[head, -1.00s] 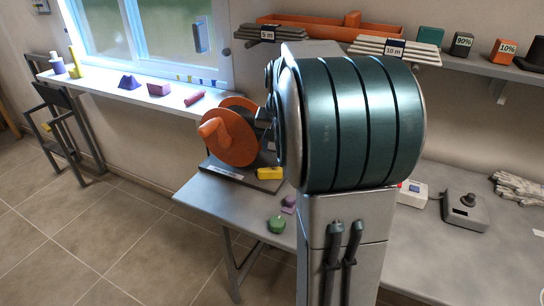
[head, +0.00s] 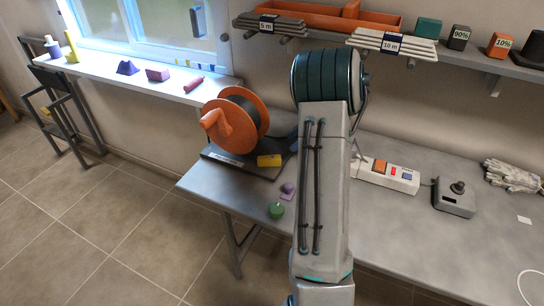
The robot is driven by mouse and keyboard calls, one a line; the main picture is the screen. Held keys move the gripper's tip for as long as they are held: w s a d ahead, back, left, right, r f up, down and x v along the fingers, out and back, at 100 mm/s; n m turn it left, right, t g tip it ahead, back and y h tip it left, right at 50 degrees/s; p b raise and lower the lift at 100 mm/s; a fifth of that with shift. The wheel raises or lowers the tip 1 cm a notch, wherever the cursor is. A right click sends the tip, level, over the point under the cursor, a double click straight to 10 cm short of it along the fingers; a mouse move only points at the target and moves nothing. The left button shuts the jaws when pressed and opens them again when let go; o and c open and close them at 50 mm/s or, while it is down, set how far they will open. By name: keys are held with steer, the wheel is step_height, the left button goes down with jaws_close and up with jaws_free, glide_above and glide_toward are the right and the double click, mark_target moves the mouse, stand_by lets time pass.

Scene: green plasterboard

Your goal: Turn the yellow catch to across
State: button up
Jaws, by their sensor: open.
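A yellow block (head: 269,160), which looks like the catch, sits on the dark base (head: 240,166) of an orange reel (head: 243,116) on the grey bench. Its long side runs roughly left to right in the picture; I cannot tell from here how it is set relative to the base. My arm rises just right of the reel, and its upper part bends away toward the wall. My gripper is hidden behind my own arm, so its jaws do not show. Nothing visibly touches the yellow block.
A green piece (head: 276,211) and a purple piece (head: 287,190) lie near the bench's front edge. Right of my arm are a white box with coloured buttons (head: 388,174), a joystick box (head: 455,196) and gloves (head: 512,175). A loaded shelf (head: 460,62) runs above.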

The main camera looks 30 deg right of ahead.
mark_target(273, 157)
steer(key=p+x, duration=0.1)
steer(key=x, duration=0.9)
steer(key=shift+a+f, duration=0.1)
steer(key=shift+a, duration=0.1)
jaws_close()
